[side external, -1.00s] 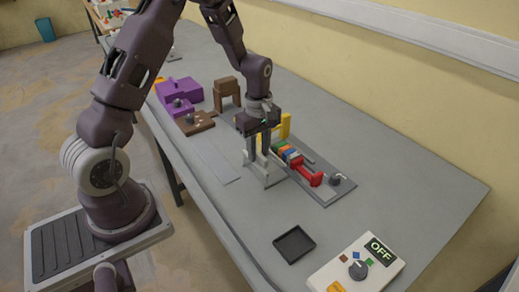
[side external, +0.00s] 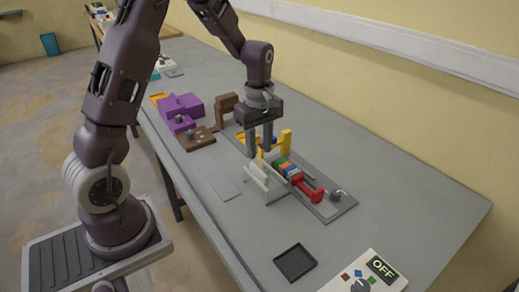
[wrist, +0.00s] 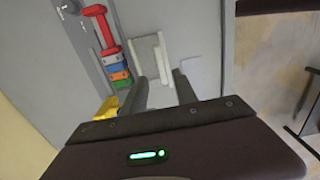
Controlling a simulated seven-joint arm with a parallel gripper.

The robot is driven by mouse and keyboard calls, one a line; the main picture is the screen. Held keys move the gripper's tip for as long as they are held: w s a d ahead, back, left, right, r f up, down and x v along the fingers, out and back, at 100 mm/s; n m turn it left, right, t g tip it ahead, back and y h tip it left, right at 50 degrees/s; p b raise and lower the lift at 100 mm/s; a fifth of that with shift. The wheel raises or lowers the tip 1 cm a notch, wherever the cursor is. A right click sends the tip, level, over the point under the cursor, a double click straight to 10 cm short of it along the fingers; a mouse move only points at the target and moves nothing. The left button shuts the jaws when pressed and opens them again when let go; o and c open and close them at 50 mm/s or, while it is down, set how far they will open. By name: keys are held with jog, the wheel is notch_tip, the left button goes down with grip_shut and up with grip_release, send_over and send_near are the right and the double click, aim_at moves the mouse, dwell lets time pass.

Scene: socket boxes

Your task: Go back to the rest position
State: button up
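My gripper (side external: 259,140) is above the table, over the white stand (side external: 264,184) and beside the yellow holder (side external: 286,143). Its two fingers point down and are spread apart, with nothing between them. In the wrist view the fingers of my gripper (wrist: 160,88) also show apart and empty. The white stand (wrist: 149,55) lies beyond the fingertips there. A row of coloured blocks (side external: 287,169) with a red piece (side external: 310,192) at its end lies on a grey plate (side external: 330,207) beside the white stand.
A black tray (side external: 295,262) and a control box with an "OFF" display (side external: 382,268) sit at the near end of the table. Purple blocks (side external: 183,107) and brown blocks (side external: 197,139) stand farther back.

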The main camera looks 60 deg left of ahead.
jog(key=s+d+r+m+t, duration=0.2)
jog(key=s+d+r+m, duration=0.3)
jog(key=r, duration=0.5)
jog(key=s+d+r+m+t, duration=0.1)
jog(key=s+d+r+m, duration=0.2)
jog(key=s+m, duration=0.3)
jog(key=s+d+r+m+t, duration=0.2)
jog(key=s+d+r+m, duration=0.1)
jog(key=s+m, duration=0.4)
jog(key=s, duration=0.3)
jog(key=shift+s+d+r+t, duration=0.3)
jog(key=shift+s+d+r, duration=0.05)
jog(key=shift+s, duration=0.05)
